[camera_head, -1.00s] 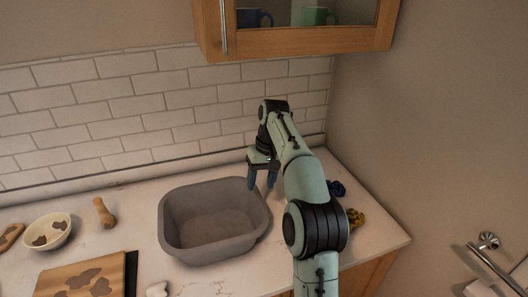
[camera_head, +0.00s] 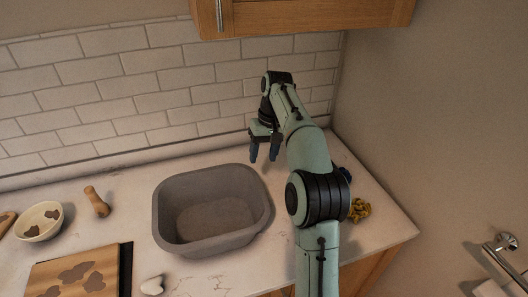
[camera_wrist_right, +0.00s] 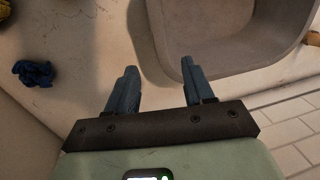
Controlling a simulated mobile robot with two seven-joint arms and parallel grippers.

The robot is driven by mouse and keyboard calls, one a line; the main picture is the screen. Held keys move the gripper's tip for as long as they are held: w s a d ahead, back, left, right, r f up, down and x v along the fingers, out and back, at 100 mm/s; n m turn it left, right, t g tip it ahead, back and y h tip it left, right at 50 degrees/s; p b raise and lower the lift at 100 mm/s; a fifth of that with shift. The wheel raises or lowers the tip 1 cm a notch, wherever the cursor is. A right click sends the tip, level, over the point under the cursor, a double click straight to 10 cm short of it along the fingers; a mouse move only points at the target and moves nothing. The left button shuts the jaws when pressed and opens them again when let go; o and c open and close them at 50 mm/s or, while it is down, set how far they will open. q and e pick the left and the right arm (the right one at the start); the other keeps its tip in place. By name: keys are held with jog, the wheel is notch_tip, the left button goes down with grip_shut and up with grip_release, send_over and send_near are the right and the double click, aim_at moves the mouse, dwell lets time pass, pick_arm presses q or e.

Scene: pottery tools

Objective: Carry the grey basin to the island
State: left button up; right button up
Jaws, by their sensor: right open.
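The grey basin (camera_head: 211,238) stands upright and empty on the pale counter in the head view. Its rim and wall also show at the upper right of the right wrist view (camera_wrist_right: 222,58). My right gripper (camera_head: 264,157) is open and empty, just beyond the basin's back right corner and apart from it in the head view. Its two blue fingers (camera_wrist_right: 158,80) point toward the counter and basin rim in the wrist view, with nothing between them. My left gripper is not in view. The island is not seen.
A spotted bowl (camera_head: 39,222), a wooden tool (camera_head: 96,201) and a board (camera_head: 75,275) lie left of the basin. A small white piece (camera_head: 152,285) lies in front. A yellow crumpled thing (camera_head: 359,209) and a blue one (camera_wrist_right: 34,73) lie to the right. A cabinet (camera_head: 310,18) hangs above.

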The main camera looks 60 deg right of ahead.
aim_at(258, 181)
jog(key=f+b, duration=0.1)
jog(key=f, duration=0.2)
jog(key=a+f+b, duration=0.1)
jog(key=f, duration=0.3)
jog(key=w+f+b, duration=0.1)
jog(key=f, duration=0.3)
jog(key=shift+a+f, duration=0.2)
jog(key=shift+f, duration=0.05)
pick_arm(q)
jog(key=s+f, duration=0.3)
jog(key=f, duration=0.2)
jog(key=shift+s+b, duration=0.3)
pick_arm(e)
jog(key=shift+w+a+f, duration=0.1)
jog(key=shift+w+f, duration=0.05)
jog(key=shift+f, duration=0.45)
grip_shut()
